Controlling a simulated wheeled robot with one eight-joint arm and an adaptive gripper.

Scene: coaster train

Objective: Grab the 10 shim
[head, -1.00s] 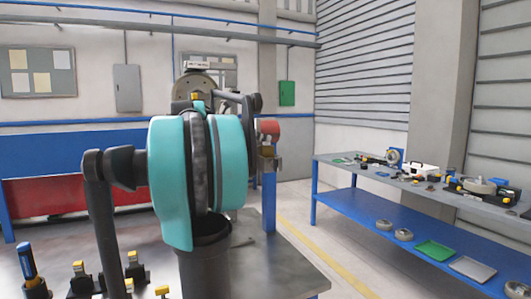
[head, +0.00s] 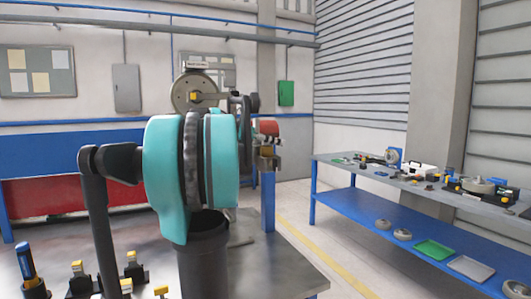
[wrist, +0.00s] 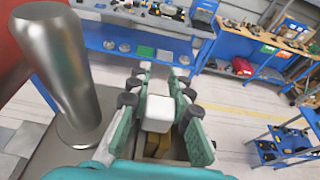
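I cannot make out a shim marked 10 in either view. My gripper (wrist: 162,76) has its teal, dark-jointed fingers spread apart in the wrist view. A pale block (wrist: 158,113) with a brownish-yellow part below it shows between the fingers. I cannot tell whether the fingers touch it. In the head view, my teal arm hides most of the gripper's surroundings. A red cylinder (head: 267,128) above a small brownish part shows just right of my arm. Several black pieces with yellow tops (head: 131,258) stand on the near table at the lower left.
A shiny metal post (wrist: 62,70) with a round foot stands close left of my gripper. A round grey wheel (head: 193,93) stands behind my arm. A workbench with a blue lower shelf (head: 372,212) stands to the right, across open floor.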

